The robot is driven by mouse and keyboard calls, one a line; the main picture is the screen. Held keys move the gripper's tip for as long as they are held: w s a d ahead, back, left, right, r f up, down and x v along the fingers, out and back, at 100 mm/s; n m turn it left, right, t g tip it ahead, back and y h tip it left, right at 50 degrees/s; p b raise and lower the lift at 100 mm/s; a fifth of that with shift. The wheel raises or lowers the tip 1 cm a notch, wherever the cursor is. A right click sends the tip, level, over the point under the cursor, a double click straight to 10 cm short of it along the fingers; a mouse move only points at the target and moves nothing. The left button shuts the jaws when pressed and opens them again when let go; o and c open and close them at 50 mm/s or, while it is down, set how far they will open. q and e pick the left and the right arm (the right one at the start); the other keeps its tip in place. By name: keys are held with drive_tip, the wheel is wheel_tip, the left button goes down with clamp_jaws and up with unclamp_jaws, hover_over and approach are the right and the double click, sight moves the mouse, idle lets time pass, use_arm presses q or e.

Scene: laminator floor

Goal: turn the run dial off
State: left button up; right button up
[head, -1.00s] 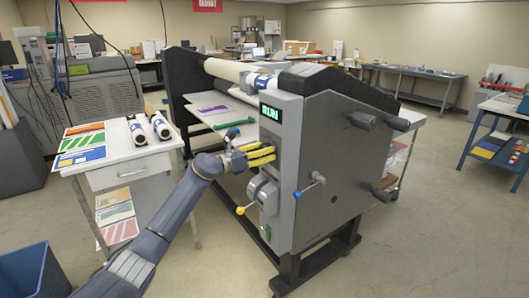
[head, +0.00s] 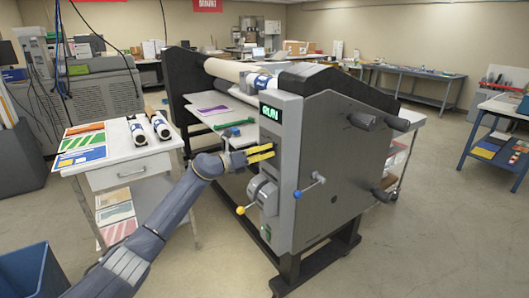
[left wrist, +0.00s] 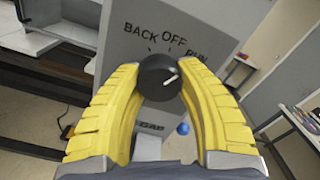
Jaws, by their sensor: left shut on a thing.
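The run dial (left wrist: 158,77) is a round black knob on the grey panel of the laminator (head: 330,170). Its white pointer line slants up and right, toward the RUN mark (left wrist: 198,55); the OFF mark (left wrist: 174,41) is above the knob and BACK is up and left. My left gripper (head: 272,152) has yellow fingers on both sides of the knob and is shut on it. In the head view the fingers and arm hide the dial. The display (head: 270,112) above shows RUN in green. My right gripper is not in view.
A white side table (head: 115,163) with rolls and sheets stands left. A blue bin (head: 32,275) is at lower left. The floor at right is open.

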use_arm(q)
drive_tip(key=n, duration=0.5)
drive_tip(key=shift+d, duration=0.1)
drive_tip(key=shift+s+n, duration=0.1)
drive_tip(key=shift+n, duration=0.2)
idle(0.4)
drive_tip(key=o, duration=1.2)
drive_tip(key=shift+o, duration=0.2)
drive_tip(key=v, duration=1.2)
drive_tip(key=shift+r, duration=0.1)
